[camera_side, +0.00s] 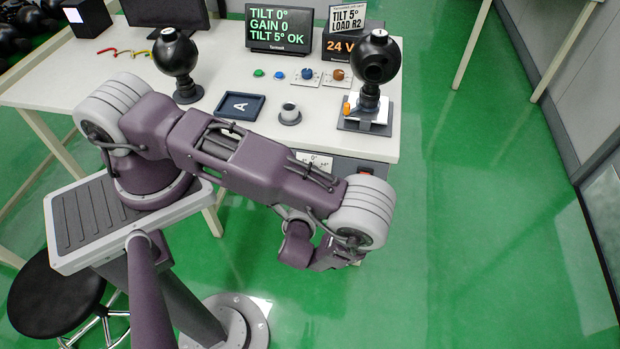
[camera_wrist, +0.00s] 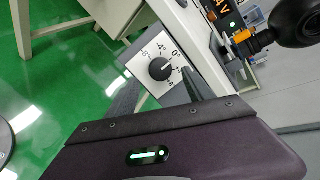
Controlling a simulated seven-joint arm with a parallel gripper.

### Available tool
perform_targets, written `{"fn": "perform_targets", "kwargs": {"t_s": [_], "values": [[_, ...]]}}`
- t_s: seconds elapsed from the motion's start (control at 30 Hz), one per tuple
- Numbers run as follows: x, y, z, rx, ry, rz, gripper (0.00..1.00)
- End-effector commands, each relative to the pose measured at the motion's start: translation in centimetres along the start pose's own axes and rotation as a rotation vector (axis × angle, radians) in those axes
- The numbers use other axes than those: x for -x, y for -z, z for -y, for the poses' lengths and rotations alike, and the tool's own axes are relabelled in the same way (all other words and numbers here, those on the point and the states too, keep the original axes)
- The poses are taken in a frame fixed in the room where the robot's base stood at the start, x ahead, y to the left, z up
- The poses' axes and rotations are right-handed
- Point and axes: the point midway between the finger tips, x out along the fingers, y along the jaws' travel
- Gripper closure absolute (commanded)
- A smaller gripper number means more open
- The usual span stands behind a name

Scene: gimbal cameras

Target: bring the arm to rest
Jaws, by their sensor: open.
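My arm spans the side view, its forearm reaching right and its wrist bent down in front of the bench. My gripper (camera_side: 343,262) hangs below the wrist, beyond the bench's front edge; it is open, with nothing seen in it, though its fingers are mostly hidden. In the wrist view my purple hand housing fills the bottom, with a green light on it. Past it is a black tilt knob (camera_wrist: 160,69) on a white scale plate (camera_wrist: 172,62); the plate's top also shows behind my forearm in the side view (camera_side: 316,160).
The white bench (camera_side: 225,80) carries two black ball-shaped cameras (camera_side: 176,56) (camera_side: 377,62) on stands. A screen (camera_side: 279,28) reads TILT 0°, GAIN 0, TILT 5° OK. A dark tray marked A (camera_side: 240,105) lies behind my forearm. A black stool (camera_side: 50,295) stands front left. Green floor at right is clear.

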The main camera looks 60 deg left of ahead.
Motion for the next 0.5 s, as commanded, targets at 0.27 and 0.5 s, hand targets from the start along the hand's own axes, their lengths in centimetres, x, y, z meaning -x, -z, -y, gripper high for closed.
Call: {"fn": "perform_targets", "kwargs": {"t_s": [0.27, 0.5], "values": [[2.2, 0.0, 0.0, -0.001, 0.001, 0.000, 0.39], [2.6, -0.1, 1.0, 0.025, -0.014, 0.019, 0.39]]}}
